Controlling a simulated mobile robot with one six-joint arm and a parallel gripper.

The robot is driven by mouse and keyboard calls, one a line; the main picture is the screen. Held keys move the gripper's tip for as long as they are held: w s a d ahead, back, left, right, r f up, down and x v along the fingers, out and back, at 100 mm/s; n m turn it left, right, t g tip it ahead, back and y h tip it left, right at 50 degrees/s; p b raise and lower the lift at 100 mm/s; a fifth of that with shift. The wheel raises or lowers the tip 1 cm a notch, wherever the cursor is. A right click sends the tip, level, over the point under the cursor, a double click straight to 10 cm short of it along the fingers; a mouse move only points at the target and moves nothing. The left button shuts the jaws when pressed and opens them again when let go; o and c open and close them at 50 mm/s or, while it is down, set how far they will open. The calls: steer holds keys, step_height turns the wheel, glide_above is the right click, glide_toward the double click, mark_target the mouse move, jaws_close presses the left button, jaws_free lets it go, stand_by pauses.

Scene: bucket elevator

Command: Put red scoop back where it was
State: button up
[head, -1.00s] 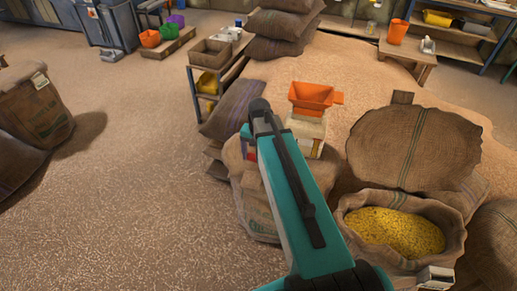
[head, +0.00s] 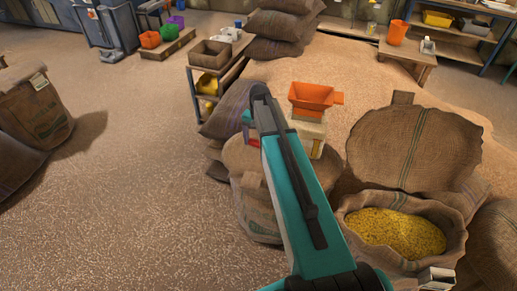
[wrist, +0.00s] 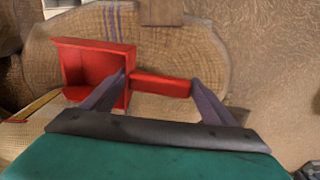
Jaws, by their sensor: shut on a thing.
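The red scoop (wrist: 95,69) shows in the wrist view, with its open tray to the left and its handle (wrist: 163,84) pointing right. My gripper (wrist: 160,82) is shut on the scoop, its two grey fingers at the handle. Behind the scoop is a tan burlap sack surface (wrist: 190,52); I cannot tell whether the scoop touches it. In the head view my arm hides most of the gripper and scoop; a small red patch (head: 252,143) shows left of the arm over a sack.
An orange hopper-like scoop (head: 313,97) stands on a pale box (head: 308,135) right of my arm. An open sack of yellow grain (head: 395,228) is at lower right, with a closed sack (head: 413,135) behind it. A wooden shelf (head: 215,72) stands behind.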

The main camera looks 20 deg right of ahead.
mark_target(259, 148)
stand_by(0.3)
steer(key=shift+f+b, duration=1)
steer(key=shift+f, duration=0.8)
steer(key=o, duration=1.3)
steer(key=shift+r, duration=0.2)
steer(key=shift+r+b, duration=1.35)
steer(key=shift+r, duration=4.55)
steer(key=shift+s+f, duration=0.1)
steer(key=shift+s, duration=0.05)
